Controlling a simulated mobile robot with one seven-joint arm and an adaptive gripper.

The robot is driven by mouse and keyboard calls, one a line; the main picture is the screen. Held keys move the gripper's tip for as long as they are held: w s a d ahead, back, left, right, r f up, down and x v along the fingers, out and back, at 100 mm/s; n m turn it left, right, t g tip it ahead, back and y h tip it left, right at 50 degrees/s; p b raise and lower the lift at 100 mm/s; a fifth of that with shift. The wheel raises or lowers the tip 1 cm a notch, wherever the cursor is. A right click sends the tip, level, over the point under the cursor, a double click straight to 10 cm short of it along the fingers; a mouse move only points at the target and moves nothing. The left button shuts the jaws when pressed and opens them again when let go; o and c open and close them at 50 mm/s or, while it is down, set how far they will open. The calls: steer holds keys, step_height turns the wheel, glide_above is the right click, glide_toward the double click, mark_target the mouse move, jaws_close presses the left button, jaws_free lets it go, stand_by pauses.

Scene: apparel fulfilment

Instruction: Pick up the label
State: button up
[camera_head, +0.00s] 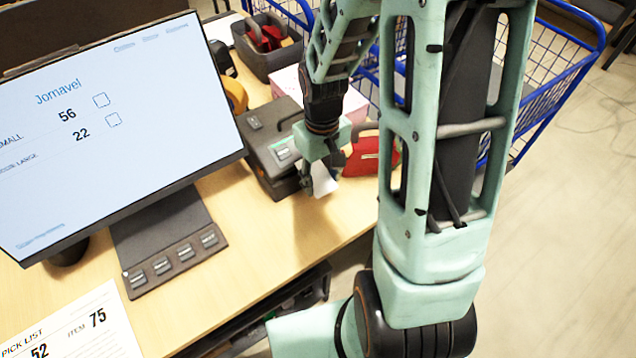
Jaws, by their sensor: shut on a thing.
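The label (323,180) is a small white piece at the front right side of a dark grey label printer (263,148) on the wooden table. My gripper (318,184) is at the printer's right front, shut on the label. The label's upper part is hidden by my gripper, and I cannot tell whether it still touches the printer.
A monitor (120,110) stands at the left, with a pick list (75,330) on the table in front of it. A red object (366,156) lies just right of my gripper. A grey bin (268,62) and a blue wire cart (560,75) are behind. The table's front edge is close.

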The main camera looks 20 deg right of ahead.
steer(key=s+d+r+p, duration=0.4)
steer(key=s+d+r, duration=0.6)
steer(key=r, duration=0.4)
steer(key=shift+s+d+p, duration=0.35)
steer(key=shift+d, duration=0.4)
steer(key=shift+w+f, duration=0.1)
